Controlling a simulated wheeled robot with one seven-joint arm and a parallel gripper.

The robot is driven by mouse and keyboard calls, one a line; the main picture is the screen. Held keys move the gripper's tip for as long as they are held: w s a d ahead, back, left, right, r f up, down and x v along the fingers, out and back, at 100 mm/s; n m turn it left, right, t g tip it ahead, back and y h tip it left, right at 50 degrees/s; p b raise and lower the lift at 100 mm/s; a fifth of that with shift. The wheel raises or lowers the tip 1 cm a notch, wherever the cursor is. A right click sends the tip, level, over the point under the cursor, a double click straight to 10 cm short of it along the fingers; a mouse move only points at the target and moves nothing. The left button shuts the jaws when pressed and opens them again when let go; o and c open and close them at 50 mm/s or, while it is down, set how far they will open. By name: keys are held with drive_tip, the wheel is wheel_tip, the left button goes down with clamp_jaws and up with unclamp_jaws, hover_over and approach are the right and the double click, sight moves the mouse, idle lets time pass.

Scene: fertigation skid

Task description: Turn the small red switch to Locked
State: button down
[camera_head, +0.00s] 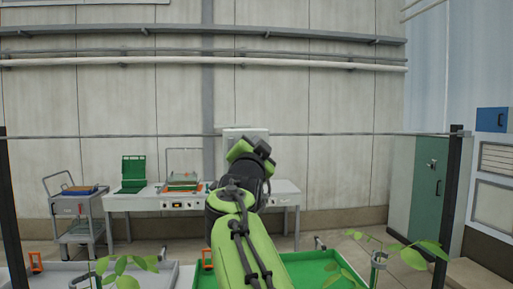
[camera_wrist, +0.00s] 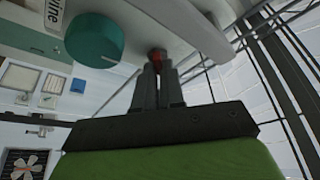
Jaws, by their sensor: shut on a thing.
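The small red switch (camera_wrist: 157,54) shows in the wrist view at the top middle, on a pale panel (camera_wrist: 185,28). My gripper (camera_wrist: 157,68) is shut on the red switch, with its dark fingers on either side of it. Only the top of the switch shows between the fingertips; any Locked mark is not visible. In the head view my green and black arm reaches forward to a pale box (camera_head: 246,132) at the back, and it hides the fingertips and the switch.
A large teal knob (camera_wrist: 94,40) sits on the panel left of the red switch. In the head view a bench (camera_head: 134,203) stands at the wall, with a grey cart (camera_head: 79,222) to its left. Leafy plants (camera_head: 126,273) and a green tray (camera_head: 300,268) lie in front.

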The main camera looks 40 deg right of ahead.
drive_tip(key=shift+m+g, duration=0.3)
drive_tip(key=shift+m, duration=0.3)
drive_tip(key=c, duration=1.2)
unclamp_jaws()
drive_tip(key=shift+c, duration=0.2)
drive_tip(key=b+v, duration=0.5)
drive_tip(key=v, duration=1)
drive_tip(key=shift+s+a+f, duration=0.2)
drive_tip(key=shift+a, duration=0.05)
